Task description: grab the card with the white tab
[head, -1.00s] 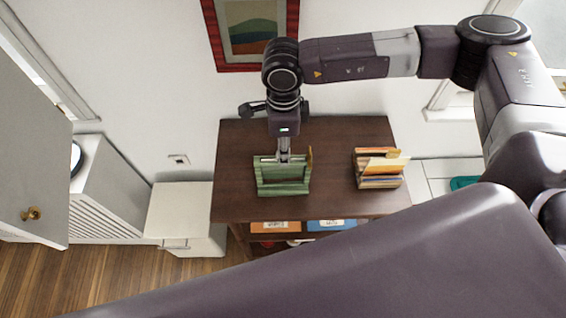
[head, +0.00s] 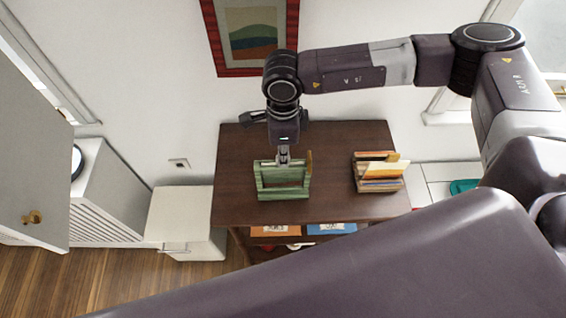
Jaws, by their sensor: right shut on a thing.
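A green slotted card holder (head: 283,193) stands on the dark wooden table (head: 335,180). A tan upright card or divider (head: 309,162) sticks up at its right end. My right gripper (head: 284,161) points down at the back of this holder, its fingertips at the top edge of the contents. It is shut on a thin card there, mostly hidden by the fingers and holder. I cannot make out a white tab clearly. A second holder (head: 378,187) with orange, cream and yellow cards stands to the right, apart from the gripper. My left gripper is not in view.
A white cabinet (head: 184,225) stands left of the table. Orange (head: 275,230) and blue (head: 332,227) items lie on the shelf below the tabletop. A red-framed picture (head: 252,38) hangs on the wall behind. The tabletop between the holders is clear.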

